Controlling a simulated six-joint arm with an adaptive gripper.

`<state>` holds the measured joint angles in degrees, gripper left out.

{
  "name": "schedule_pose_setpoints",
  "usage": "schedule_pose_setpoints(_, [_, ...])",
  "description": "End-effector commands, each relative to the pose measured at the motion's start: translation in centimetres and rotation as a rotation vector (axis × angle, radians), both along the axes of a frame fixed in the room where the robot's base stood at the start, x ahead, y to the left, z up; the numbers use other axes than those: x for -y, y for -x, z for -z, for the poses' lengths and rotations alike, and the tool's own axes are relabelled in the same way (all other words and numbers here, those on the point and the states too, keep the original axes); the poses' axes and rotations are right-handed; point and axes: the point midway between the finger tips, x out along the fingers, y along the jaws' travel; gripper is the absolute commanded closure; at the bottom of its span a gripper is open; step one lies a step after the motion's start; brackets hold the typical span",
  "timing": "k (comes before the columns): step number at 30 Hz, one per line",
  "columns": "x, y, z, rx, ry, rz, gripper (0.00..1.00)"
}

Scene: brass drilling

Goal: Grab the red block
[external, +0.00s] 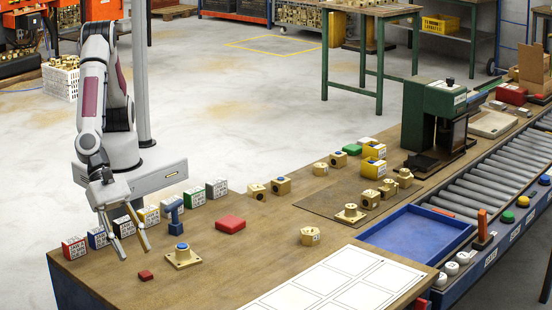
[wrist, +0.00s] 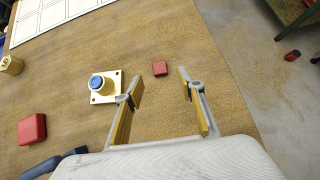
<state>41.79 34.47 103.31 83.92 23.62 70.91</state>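A small dark red block (external: 146,275) lies flat on the wooden bench near its front left edge.
A brass flange plate with a blue top (external: 182,257) sits close to the small block. Several printed cubes, one red and white (external: 74,247), line the back edge. A blue tray (external: 415,236) and white grid sheet (external: 335,285) lie right. Bench in front is clear.

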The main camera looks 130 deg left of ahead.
Motion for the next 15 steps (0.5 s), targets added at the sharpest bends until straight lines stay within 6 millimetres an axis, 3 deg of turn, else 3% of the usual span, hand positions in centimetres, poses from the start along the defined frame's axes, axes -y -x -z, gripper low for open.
schedule_pose_setpoints(15, [0.02,-0.77,0.86,-0.001,0.0,-0.001,0.61])
